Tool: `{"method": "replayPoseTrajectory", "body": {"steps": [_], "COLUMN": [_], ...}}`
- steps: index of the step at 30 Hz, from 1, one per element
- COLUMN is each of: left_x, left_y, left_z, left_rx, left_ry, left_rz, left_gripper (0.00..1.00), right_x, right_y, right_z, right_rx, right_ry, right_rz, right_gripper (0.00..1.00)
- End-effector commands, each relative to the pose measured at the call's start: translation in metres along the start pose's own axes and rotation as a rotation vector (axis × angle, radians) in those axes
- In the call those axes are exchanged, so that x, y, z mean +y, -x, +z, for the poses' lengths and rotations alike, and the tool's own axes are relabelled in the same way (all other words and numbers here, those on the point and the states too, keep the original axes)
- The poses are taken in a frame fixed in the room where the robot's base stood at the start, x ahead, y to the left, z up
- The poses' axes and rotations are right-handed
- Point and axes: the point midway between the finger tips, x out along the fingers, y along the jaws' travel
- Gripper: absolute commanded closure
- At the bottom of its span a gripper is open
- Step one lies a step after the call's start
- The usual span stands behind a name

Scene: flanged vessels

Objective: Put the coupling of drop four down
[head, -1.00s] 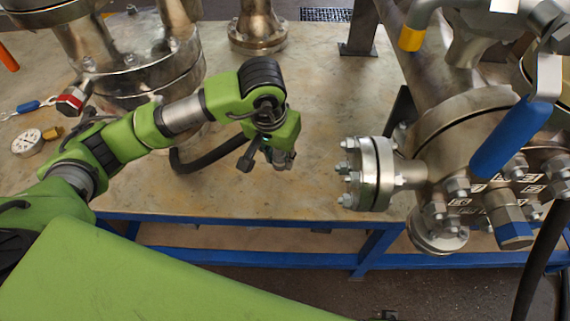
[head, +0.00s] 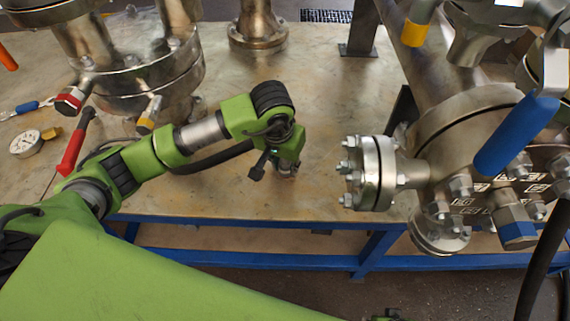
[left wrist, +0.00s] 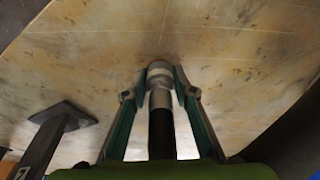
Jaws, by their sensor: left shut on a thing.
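My left gripper (head: 284,168) is low over the bench top (head: 235,195), near its front edge, and points down. In the left wrist view its two fingers (left wrist: 158,92) are shut on the coupling (left wrist: 160,73), a grey metal cylinder on a black hose (left wrist: 160,132). The coupling's end is close to the bench surface; I cannot tell whether it touches. In the head view the gripper mostly hides the coupling, and the black hose (head: 215,158) runs left behind my arm.
A flanged vessel (head: 130,80) stands at the left, with a red-handled tool (head: 72,150) and a gauge (head: 26,143) near it. A large flanged valve assembly with a blue lever (head: 516,135) stands at the right. The bench is bare around the gripper.

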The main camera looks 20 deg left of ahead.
Motion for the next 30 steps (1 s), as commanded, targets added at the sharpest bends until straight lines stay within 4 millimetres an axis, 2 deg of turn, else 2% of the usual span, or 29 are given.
{"method": "replayPoseTrajectory", "body": {"steps": [5,6,8,21,23,30], "left_x": [0.000,0.000,0.000,0.000,0.000,0.000], "left_y": [-0.001,-0.001,-0.001,0.001,0.003,0.056], "left_z": [0.000,0.000,0.000,0.000,0.000,-0.002], "left_rx": [0.002,0.000,0.000,0.000,-0.001,0.006], "left_ry": [0.000,0.000,0.000,0.000,0.000,-0.001], "left_rz": [0.000,0.000,0.000,0.001,0.001,0.000], "left_gripper": [1.00,0.69,0.57,0.57,0.57,0.57], "right_x": [0.000,0.000,0.000,0.001,0.002,0.000], "right_y": [0.004,0.007,0.009,0.008,-0.001,-0.017], "right_z": [-0.001,-0.003,-0.005,-0.004,0.004,0.016], "right_rx": [-0.002,0.003,0.008,0.007,-0.004,-0.015], "right_ry": [-0.001,-0.001,-0.001,-0.001,0.001,0.003], "right_rz": [0.000,0.000,0.000,0.001,0.003,0.000], "right_gripper": [0.60,0.60,0.60,0.60,0.60,0.60]}}
